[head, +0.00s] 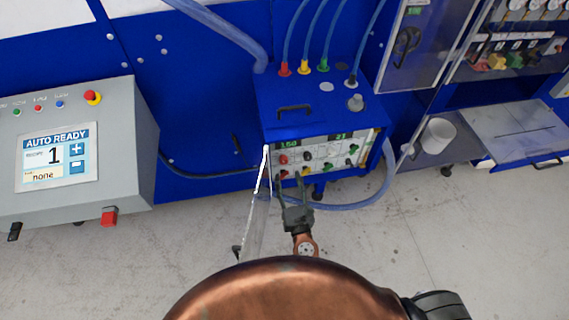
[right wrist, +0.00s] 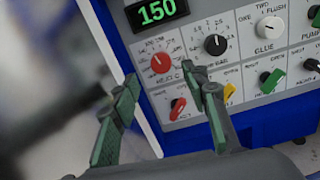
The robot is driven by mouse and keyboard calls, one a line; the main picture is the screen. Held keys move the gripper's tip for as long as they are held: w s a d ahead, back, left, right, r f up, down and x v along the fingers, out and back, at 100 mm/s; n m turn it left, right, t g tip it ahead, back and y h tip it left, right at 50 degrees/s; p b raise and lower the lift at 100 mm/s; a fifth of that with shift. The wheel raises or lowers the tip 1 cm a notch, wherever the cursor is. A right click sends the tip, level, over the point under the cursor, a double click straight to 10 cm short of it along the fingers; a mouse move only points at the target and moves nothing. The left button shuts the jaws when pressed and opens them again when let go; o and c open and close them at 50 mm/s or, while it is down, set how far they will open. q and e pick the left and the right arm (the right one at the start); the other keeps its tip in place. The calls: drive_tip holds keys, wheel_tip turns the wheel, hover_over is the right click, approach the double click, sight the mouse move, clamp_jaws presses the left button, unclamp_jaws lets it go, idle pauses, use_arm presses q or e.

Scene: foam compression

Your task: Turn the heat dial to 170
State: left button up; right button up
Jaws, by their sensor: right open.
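The red heat dial (right wrist: 160,63) is on the white panel of the blue unit, below a green display (right wrist: 157,11) that reads 150. A scale of small marks runs around it, and its white pointer line points to the upper left. In the head view the dial is small (head: 283,159) on the unit's front. My right gripper (right wrist: 164,88) is open and empty in front of the panel. In the wrist view its fingertips appear on either side of and just below the dial, apparently not touching it. The exact gap to the panel is hard to tell. My left gripper is not in view.
A black dial (right wrist: 215,45) sits right of the red one; red (right wrist: 178,108) and yellow (right wrist: 230,93) levers are below. A clear open door (head: 258,212) stands left of my right gripper. A hose (head: 375,195) curves at right. A grey control box (head: 75,150) is at left.

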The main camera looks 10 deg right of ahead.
sight(284, 162)
drive_tip(key=w, duration=0.7)
drive_tip(key=shift+f, duration=0.15)
drive_tip(key=shift+s, duration=0.1)
drive_tip(key=shift+c, duration=0.3)
clamp_jaws()
